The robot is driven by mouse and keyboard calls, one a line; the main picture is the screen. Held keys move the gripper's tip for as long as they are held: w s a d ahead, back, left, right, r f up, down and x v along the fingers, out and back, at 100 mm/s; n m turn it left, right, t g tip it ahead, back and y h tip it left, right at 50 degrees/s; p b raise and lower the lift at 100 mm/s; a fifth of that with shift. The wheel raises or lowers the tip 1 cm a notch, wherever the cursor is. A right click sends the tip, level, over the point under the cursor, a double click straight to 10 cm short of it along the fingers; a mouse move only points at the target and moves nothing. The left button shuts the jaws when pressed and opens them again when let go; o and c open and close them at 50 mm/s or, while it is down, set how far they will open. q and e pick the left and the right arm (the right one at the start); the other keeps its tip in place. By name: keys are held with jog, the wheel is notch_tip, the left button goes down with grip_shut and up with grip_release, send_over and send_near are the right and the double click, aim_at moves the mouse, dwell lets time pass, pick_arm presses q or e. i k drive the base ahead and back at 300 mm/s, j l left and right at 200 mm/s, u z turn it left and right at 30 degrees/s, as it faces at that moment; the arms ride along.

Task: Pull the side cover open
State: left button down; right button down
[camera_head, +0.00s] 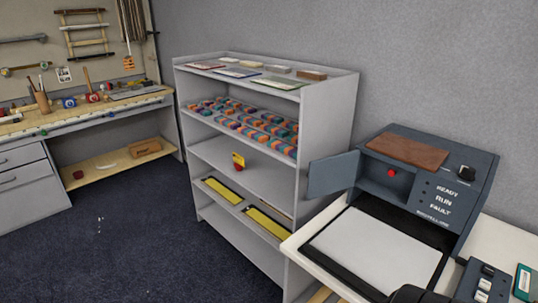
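A blue-grey machine (447,196) stands on a white table at the right. It carries the words READY, RUN and FAULT and a dark knob (465,172). A flat blue-grey panel (333,174), which looks like the side cover, stands out to the left from the machine's left edge. It appears swung open. Beside it a recess in the machine's front shows a red round button (391,173). Neither of my grippers can be made out. A dark rounded shape at the bottom edge is cut off, and I cannot tell what it is.
A light plate (380,252) in a black frame lies before the machine. A keypad box (484,284) is at the lower right. A grey shelf unit (328,134) with coloured blocks stands close left of the panel. A workbench (70,116) is at the far left; dark floor between is clear.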

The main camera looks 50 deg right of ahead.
aim_at(331, 174)
jog(key=i+z, duration=0.1)
jog(key=i, duration=0.55)
jog(key=i+z, duration=0.15)
jog(key=i, duration=0.5)
jog(key=i+j+z, duration=0.1)
jog(key=i, duration=0.55)
jog(key=i+z, duration=0.55)
jog(key=z, duration=0.3)
jog(key=i+j+z, duration=0.1)
jog(key=i+z, duration=0.3)
jog(key=i+j+z, duration=0.1)
jog(key=z, duration=0.35)
jog(key=i+j+z, duration=0.2)
jog(key=j+z, duration=0.2)
